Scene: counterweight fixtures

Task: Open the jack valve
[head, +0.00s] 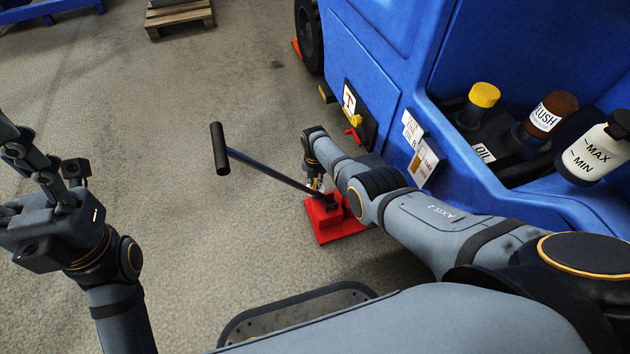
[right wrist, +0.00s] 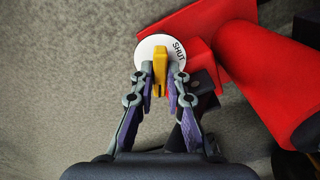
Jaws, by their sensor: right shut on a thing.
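The red jack (head: 335,232) stands on the floor beside the blue machine; its long dark handle (head: 265,172) slants up to the left. In the right wrist view, the jack valve is a yellow lever (right wrist: 160,58) on a white disc (right wrist: 147,45) marked SHUT. The lever points up and down in that picture, with SHUT to its right. My right gripper (right wrist: 160,88) is shut on the lever, one finger on each side. In the head view my right arm partly hides the valve. My left gripper (head: 22,165) is open and empty at the far left.
The blue machine (head: 365,50) fills the right side, with a bay holding bottles (head: 553,112) and a yellow-capped container (head: 483,95). A small red handle (head: 352,134) sits on its side. A wooden pallet (head: 180,20) lies far back. Open floor lies left of the jack.

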